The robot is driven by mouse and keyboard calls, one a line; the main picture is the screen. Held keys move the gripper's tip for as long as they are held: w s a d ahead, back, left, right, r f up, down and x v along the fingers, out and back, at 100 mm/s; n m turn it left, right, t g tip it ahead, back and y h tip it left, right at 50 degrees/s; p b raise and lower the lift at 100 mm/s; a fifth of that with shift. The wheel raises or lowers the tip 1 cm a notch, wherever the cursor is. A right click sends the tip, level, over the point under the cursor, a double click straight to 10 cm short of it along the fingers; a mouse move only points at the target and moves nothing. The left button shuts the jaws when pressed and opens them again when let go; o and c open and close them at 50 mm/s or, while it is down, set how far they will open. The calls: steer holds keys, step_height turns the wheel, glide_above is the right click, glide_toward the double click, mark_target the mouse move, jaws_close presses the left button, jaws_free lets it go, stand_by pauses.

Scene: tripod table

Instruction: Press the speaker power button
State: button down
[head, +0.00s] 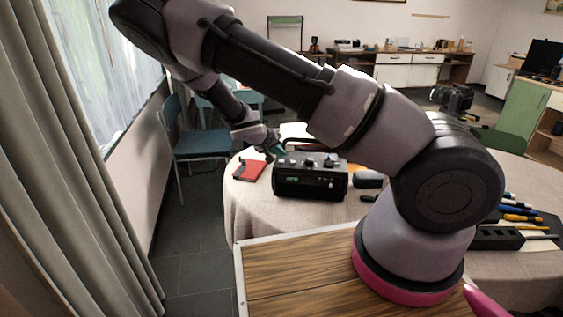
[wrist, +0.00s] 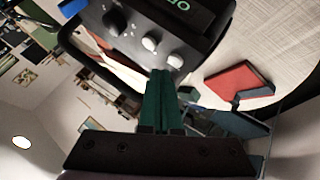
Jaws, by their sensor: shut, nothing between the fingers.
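The speaker (head: 311,180) is a black box with a lit green display, standing on the round table. In the wrist view, the speaker (wrist: 205,18) fills the top, with one dark knob and two pale round controls on its panel. I cannot tell which of these is the power button. My gripper (wrist: 163,72) has green fingers, closed together, with tips just below the pale controls at the panel's edge. In the head view my gripper (head: 279,150) is at the speaker's upper left corner. Whether the tips touch it is unclear.
A red notebook (head: 248,170) lies left of the speaker; it also shows in the wrist view (wrist: 238,88). A dark case (head: 368,180) sits to the speaker's right. Pens (head: 520,212) lie at the far right.

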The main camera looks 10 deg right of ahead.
mark_target(280, 164)
steer(key=shift+f, duration=0.1)
steer(key=shift+f, duration=0.3)
steer(key=shift+f, duration=0.4)
stand_by(0.9)
steer(key=shift+r, duration=0.85)
steer(key=shift+r, duration=2.5)
